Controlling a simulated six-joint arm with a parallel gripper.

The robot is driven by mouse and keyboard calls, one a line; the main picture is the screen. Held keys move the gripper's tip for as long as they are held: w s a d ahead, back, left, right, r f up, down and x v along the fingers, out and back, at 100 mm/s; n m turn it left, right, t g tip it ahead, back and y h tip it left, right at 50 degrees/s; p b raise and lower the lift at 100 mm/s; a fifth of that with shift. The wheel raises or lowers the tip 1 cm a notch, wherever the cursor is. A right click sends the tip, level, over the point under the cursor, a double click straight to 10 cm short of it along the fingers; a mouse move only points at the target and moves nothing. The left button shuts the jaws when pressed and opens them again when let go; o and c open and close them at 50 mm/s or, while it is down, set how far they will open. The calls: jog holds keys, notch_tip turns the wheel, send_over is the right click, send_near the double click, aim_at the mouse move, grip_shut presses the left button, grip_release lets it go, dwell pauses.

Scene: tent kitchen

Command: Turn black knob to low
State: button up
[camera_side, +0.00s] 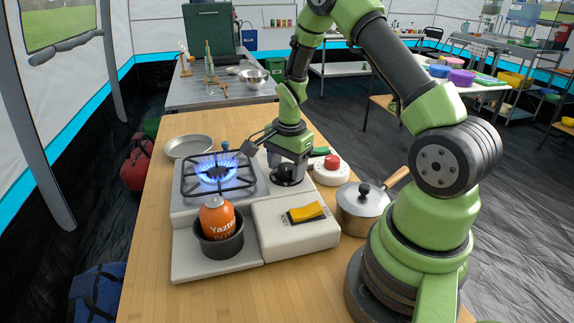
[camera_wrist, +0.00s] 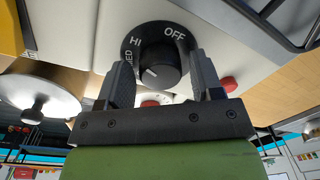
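The black knob (camera_side: 288,176) sits on the pale stove panel, right of the burner. In the wrist view the knob (camera_wrist: 160,66) stands on a black dial with the words OFF, HI and MED showing. My gripper (camera_wrist: 163,82) is open, one finger on each side of the knob. A gap shows on both sides. In the side view my gripper (camera_side: 288,160) points down at the knob. The burner (camera_side: 217,172) burns with a blue flame.
An orange canister (camera_side: 216,216) stands in a black pot (camera_side: 222,243) in front of the burner. A yellow switch (camera_side: 306,212) lies on the front panel. A lidded saucepan (camera_side: 362,212) and a red button (camera_side: 332,162) stand close on the right. A shallow pan (camera_side: 188,147) lies behind.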

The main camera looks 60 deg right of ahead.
jog(key=c, duration=0.7)
jog(key=shift+n, duration=0.5)
jog(key=n, duration=0.2)
jog(key=shift+n, duration=0.4)
jog(key=n, duration=0.4)
jog(key=shift+d+n, duration=0.1)
jog(key=shift+n, duration=0.2)
jog(key=n, duration=0.3)
jog(key=shift+w+n+y, duration=0.1)
jog(key=shift+n+y, duration=0.2)
jog(key=shift+n, duration=1.9)
